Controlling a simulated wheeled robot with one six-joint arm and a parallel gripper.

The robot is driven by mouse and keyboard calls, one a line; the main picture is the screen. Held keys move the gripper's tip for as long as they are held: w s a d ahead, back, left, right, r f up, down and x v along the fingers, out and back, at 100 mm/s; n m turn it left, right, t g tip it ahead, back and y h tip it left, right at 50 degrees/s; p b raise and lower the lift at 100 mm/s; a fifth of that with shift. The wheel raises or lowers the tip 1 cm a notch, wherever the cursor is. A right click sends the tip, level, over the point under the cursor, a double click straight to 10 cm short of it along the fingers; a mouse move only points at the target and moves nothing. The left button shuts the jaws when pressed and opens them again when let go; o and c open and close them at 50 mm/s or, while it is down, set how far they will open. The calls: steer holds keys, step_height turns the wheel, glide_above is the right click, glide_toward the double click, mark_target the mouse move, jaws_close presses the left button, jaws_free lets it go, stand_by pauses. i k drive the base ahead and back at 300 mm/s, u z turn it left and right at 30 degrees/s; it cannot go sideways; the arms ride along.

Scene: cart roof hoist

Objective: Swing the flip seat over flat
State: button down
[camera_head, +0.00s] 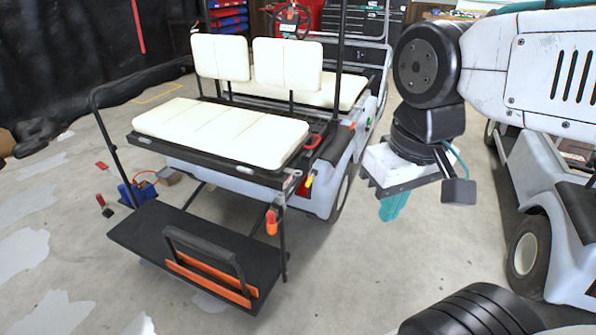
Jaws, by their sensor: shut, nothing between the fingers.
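The flip seat (222,131) is a long cream cushion at the rear of the white golf cart. It lies level on a dark frame (205,158), with its cushion side up. Two cream backrests (287,64) stand upright behind it. My gripper (392,208) has teal fingers that point down. It is shut and empty, in the air to the right of the cart's rear, apart from the seat. The seat's hinge cannot be made out.
A black footplate (140,234) juts out at the cart's rear, with a dark bracket and orange slats on it. A black grab rail (104,130) rises at its left. A second white cart (540,185) stands at the right. Bare concrete floor (380,265) lies between the carts.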

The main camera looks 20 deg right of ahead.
mark_target(251, 140)
steer(key=u, duration=0.25)
steer(key=k, duration=0.35)
steer(key=z, duration=0.8)
steer(key=i, duration=1.45)
steer(key=u, duration=0.7)
